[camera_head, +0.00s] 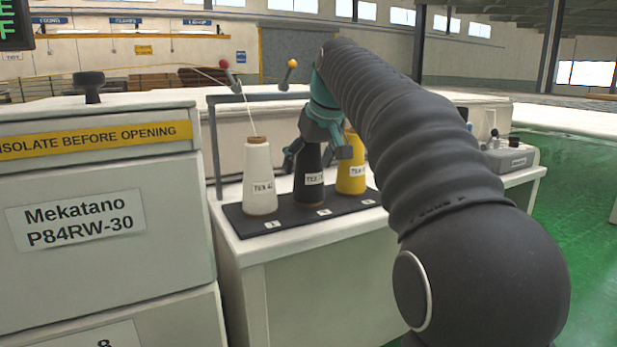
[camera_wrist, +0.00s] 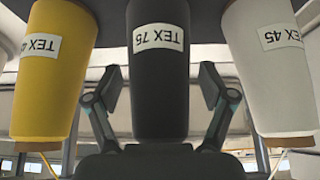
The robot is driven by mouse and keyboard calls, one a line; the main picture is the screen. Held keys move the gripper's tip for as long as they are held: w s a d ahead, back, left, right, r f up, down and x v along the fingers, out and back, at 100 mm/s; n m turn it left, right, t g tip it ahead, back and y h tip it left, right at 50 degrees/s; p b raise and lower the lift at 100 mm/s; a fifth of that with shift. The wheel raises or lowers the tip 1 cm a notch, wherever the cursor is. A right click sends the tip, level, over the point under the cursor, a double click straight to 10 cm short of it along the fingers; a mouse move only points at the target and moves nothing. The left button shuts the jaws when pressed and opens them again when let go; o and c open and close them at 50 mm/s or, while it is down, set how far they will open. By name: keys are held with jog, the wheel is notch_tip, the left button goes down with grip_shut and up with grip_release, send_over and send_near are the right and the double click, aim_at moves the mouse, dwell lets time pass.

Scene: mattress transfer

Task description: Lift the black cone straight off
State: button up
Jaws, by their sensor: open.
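The black cone (camera_head: 309,178) stands upright on the dark tray (camera_head: 300,221), between the white cone (camera_head: 260,176) and the yellow cone (camera_head: 352,170). My gripper (camera_head: 318,150) is at the black cone's upper part, its fingers spread to either side. In the wrist view the black cone (camera_wrist: 158,75), labelled TEX 75, fills the middle, upside down. My open gripper (camera_wrist: 159,100) has one finger pad on each side of it, with small gaps visible. The yellow cone (camera_wrist: 55,80) is at left and the white cone (camera_wrist: 268,75) at right. The black cone's top is hidden in the head view.
The tray lies on a pale table (camera_head: 330,238). A thread runs up from the white cone. A grey cabinet (camera_head: 100,270) stands at left. A grey device (camera_head: 511,158) sits at the table's right. The neighbouring cones stand close on both sides.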

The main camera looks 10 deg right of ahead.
jog(key=c, duration=1.5)
jog(key=shift+r, duration=0.15)
notch_tip(320, 180, up, 5)
jog(key=shift+r+p, duration=0.15)
jog(key=shift+p, duration=0.65)
jog(key=shift+r, duration=2.2)
